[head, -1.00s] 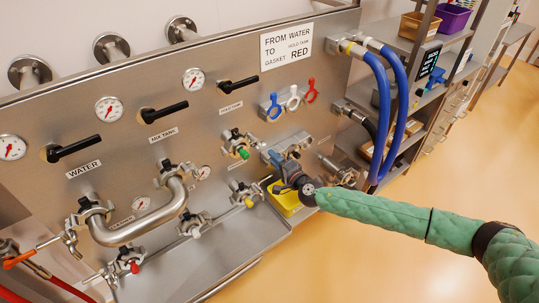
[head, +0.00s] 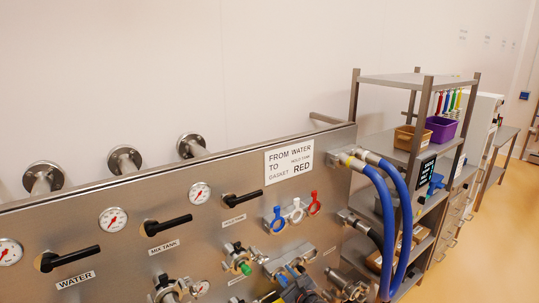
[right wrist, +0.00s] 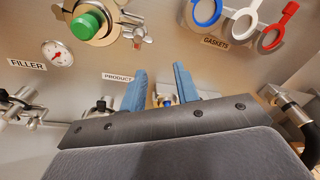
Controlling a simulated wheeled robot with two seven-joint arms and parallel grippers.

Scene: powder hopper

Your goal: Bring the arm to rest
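My right gripper (head: 288,279) shows at the bottom edge of the head view, in front of the steel panel (head: 110,195) below the gasket rack. Most of my right arm is out of the picture. In the right wrist view, its two blue fingers (right wrist: 160,90) stand apart with a gap between them. The gripper is open and no held object shows. A metal fitting (right wrist: 166,99) shows in the gap, behind the fingers. I cannot tell whether they touch it. My left gripper is in no view.
Blue, white and red gaskets (head: 296,211) hang on the panel above the gripper. A green-capped fitting (head: 242,267) is to its left. Blue hoses (head: 389,215) and a shelf rack (head: 410,80) stand to the right. Open floor (head: 480,270) lies beyond.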

